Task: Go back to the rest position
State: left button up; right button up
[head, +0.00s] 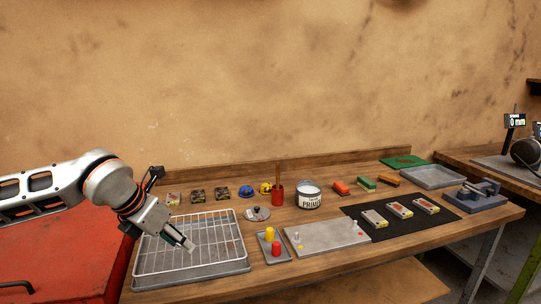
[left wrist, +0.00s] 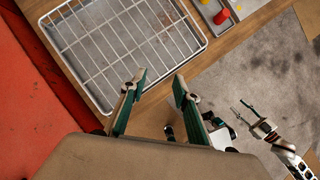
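My right gripper (left wrist: 240,108) shows small at the right of the left wrist view, low over the grey floor. Its fingers look apart and empty. It is not in the head view.
The wooden bench (head: 340,257) holds a small tray with yellow and red cylinders (head: 269,234), a primer can (head: 309,197), a red cup (head: 277,196), a grey plate (head: 327,237) and a black mat (head: 437,222). A red cabinet (head: 60,255) stands at the left.

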pick_arm(q)
jog(key=s+d+f+g+h, duration=0.2)
jog(key=s+d+f+h, duration=0.15)
jog(key=s+d, duration=0.45)
jog(key=s+d+f+g+h, duration=0.2)
jog(key=s+d+g+h, duration=0.15)
jog(key=d, duration=0.85)
jog(key=s+d+r+n+t+h, duration=0.1)
jog(key=s+d+r+n+h, duration=0.35)
jog(key=d+h, duration=0.4)
jog(key=w+a+f+n+t+y, duration=0.35)
jog(key=a+f+n+t, duration=0.35)
jog(key=n, duration=0.5)
jog(key=w+a+f+n+t+y, duration=0.3)
jog(key=a+f+n+t+y, duration=0.15)
jog(key=n+t, duration=0.5)
jog(key=s+a+f+n+g+y, duration=0.2)
jog(key=s+a+f+n, duration=0.2)
jog(key=f, duration=0.4)
jog(key=s+a+f+n+g+y, duration=0.2)
jog(key=s+a+f, duration=0.4)
jog(key=f, duration=0.3)
jog(key=s+a+f+n+g+y, duration=0.2)
jog(key=s+a+f+n+y, duration=0.2)
jog(key=f, duration=0.5)
jog(key=shift+s+a+n, duration=0.5)
jog(key=shift+s+n, duration=0.3)
jog(key=shift+s, duration=0.45)
